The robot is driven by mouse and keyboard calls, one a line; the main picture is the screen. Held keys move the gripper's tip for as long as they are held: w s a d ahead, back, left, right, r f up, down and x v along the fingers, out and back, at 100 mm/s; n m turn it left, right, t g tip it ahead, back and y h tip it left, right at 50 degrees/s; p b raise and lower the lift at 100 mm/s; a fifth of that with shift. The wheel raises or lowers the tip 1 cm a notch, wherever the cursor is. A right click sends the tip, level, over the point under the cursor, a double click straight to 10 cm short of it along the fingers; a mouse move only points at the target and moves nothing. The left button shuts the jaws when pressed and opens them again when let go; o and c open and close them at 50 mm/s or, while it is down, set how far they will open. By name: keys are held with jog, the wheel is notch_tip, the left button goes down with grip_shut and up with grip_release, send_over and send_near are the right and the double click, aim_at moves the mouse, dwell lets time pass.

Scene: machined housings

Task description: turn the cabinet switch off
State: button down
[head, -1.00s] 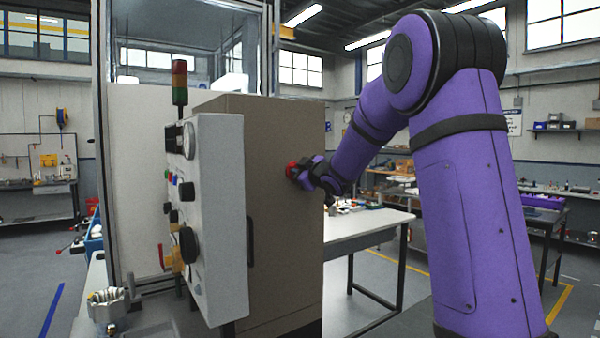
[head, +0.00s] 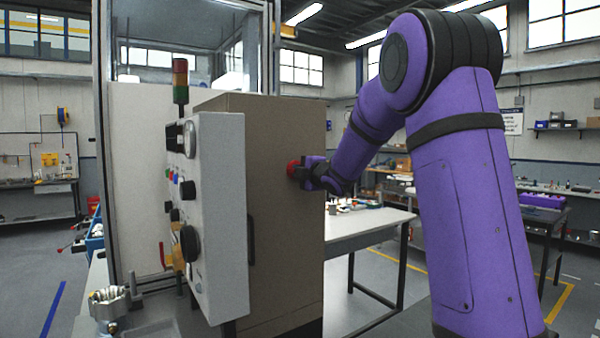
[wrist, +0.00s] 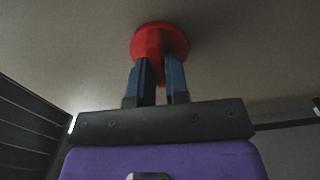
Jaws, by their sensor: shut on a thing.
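The cabinet (head: 270,190) is a tall grey-brown box in the middle of the head view. The red switch (head: 292,169) is a round knob on the cabinet's side face; it also shows in the wrist view (wrist: 160,38), with a raised grip bar across it. My gripper (head: 306,172) is at the switch. In the wrist view my gripper (wrist: 160,80) has its two fingers shut on the switch's grip bar, one on each side. The fingertips partly cover the bar, and any marks for the switch's position are not readable.
A light grey control panel (head: 222,220) with knobs and buttons stands left of the cabinet. A red, amber and green signal lamp (head: 180,80) rises behind it. A white table (head: 365,224) with small parts is behind to the right. A metal part (head: 108,305) sits at lower left.

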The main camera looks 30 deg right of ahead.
jog(key=shift+n, duration=0.4)
jog(key=c, duration=1.1)
grip_release()
jog(key=s, duration=1)
jog(key=shift+s+d, duration=0.15)
jog(key=shift+s, duration=0.25)
